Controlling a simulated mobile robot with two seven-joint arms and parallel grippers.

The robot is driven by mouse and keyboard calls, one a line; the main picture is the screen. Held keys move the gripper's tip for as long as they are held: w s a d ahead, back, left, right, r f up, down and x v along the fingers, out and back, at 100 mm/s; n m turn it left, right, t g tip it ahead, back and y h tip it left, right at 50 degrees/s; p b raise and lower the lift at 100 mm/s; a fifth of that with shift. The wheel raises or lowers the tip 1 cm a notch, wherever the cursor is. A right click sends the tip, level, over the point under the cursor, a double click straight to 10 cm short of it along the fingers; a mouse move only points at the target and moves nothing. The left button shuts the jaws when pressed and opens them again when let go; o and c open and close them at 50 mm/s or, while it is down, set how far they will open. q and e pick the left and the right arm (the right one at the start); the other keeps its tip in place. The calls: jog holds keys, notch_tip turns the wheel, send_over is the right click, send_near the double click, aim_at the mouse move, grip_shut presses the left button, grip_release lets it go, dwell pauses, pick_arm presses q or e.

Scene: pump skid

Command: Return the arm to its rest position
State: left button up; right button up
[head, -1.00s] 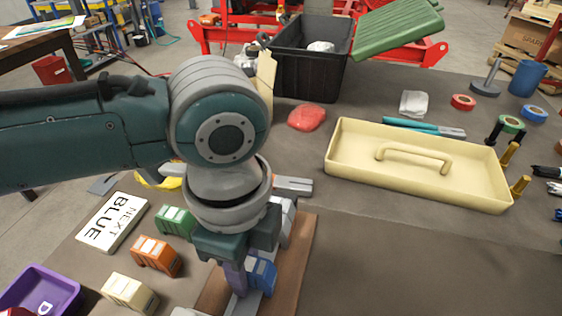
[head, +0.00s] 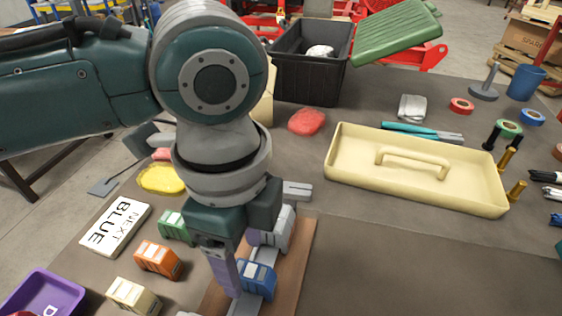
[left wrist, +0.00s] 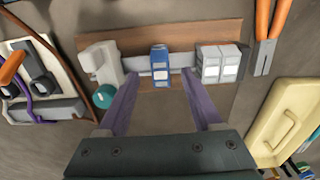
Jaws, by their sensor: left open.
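My left gripper (head: 245,265) is open, with purple fingers pointing down over the wooden board (head: 303,250). In the left wrist view the two fingers (left wrist: 160,95) stand apart with nothing between them. A blue block (head: 258,281) sits on a metal rail on the board, just beyond the fingertips; it also shows in the left wrist view (left wrist: 160,66). Pale grey-white blocks (left wrist: 219,63) sit on the same rail to its right in that view. My left arm (head: 205,85) hides part of the board in the head view. My right gripper is not in view.
Green (head: 174,228), orange (head: 157,260) and cream (head: 131,295) blocks stand left of the board. A "NEXT BLUE" card (head: 115,228) and purple tray (head: 45,295) lie there. The front right is clear.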

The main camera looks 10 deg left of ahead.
pick_arm(q)
notch_tip(320, 180, up, 5)
jog(key=shift+f+p, duration=0.15)
jog(key=shift+p, duration=0.2)
jog(key=shift+d+r, duration=0.1)
jog(key=shift+r, duration=0.2)
jog(key=s+d+r+n+t+h+p, duration=0.2)
jog(key=s+d+r+n+h+p, duration=0.2)
jog(key=s+d+r+n+p, duration=0.15)
jog(key=s+a+r+n+t+y+p, duration=0.1)
jog(key=s+a+n+y+p, duration=0.15)
jog(key=a+n, duration=0.35)
jog(key=s+a+r+n+t+y+p, duration=0.1)
jog(key=s+a+r+n+p, duration=0.1)
jog(key=s+a+n, duration=0.45)
notch_tip(320, 180, up, 37)
jog(key=w+a+m+p, duration=0.1)
jog(key=w+a+p, duration=0.1)
jog(key=p, duration=3.5)
jog(key=shift+r+m+p, duration=0.2)
jog(key=shift+m+p, duration=0.1)
jog(key=shift+p, duration=0.05)
jog(key=shift+w, duration=0.1)
